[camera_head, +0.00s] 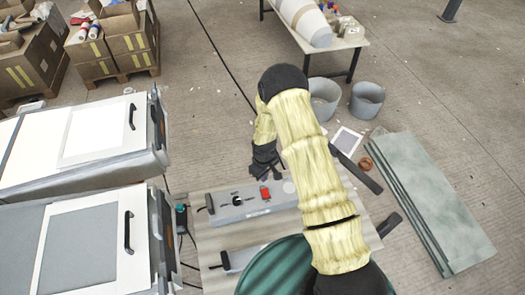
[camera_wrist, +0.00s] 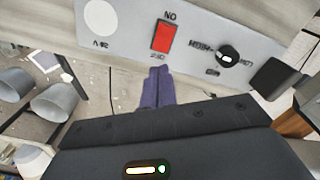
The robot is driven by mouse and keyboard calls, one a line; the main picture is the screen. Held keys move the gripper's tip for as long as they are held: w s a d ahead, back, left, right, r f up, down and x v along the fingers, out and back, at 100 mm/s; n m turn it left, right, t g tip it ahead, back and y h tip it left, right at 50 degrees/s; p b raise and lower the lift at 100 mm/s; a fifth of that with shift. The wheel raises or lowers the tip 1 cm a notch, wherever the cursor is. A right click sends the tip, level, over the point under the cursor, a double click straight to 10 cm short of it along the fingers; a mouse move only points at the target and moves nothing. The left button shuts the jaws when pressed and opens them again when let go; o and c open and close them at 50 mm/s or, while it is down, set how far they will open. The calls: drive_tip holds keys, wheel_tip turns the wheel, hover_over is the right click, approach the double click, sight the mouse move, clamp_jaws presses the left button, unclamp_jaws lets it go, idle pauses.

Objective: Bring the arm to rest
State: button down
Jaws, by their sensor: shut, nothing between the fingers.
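My arm, in a yellowish sleeve, reaches up and over in the head view and bends down to my gripper (camera_head: 266,172). The gripper is shut and empty. It hangs at the far side of a grey control box (camera_head: 255,208) with a red switch (camera_head: 265,193) and a dark knob (camera_head: 237,201). In the wrist view my purple-grey fingers (camera_wrist: 158,74) are together, pointing at the box face just below the red switch (camera_wrist: 163,37) in the picture. The knob (camera_wrist: 228,55) is to their right. I cannot tell whether the fingertips touch the box.
Two white-and-grey cases with black handles (camera_head: 131,116) stand at the left. Grey-green boards (camera_head: 430,200) lie at the right. Two grey buckets (camera_head: 367,99) stand beyond the arm, near a white table (camera_head: 345,43). Cartons (camera_head: 130,45) are at the upper left. Floor between is open.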

drive_tip(key=s+d+r+m+t+b, duration=0.1)
drive_tip(key=s+d+r+m, duration=0.15)
drive_tip(key=r, duration=0.65)
drive_tip(key=s+d+r+m+b, duration=0.1)
drive_tip(key=d+r, duration=0.2)
drive_tip(key=r, duration=0.7)
drive_tip(key=s+d+r+m, duration=0.2)
drive_tip(key=s+r, duration=0.3)
drive_tip(key=s, duration=0.2)
drive_tip(key=s+d+r+m+t+b, duration=0.1)
drive_tip(key=s+d+r+m, duration=0.1)
drive_tip(key=s+r, duration=0.4)
drive_tip(key=shift+s+d+m+t, duration=0.3)
drive_tip(key=shift+s+d+m, duration=0.05)
drive_tip(key=shift+s+d, duration=0.15)
drive_tip(key=shift+w, duration=0.1)
drive_tip(key=shift+d, duration=0.1)
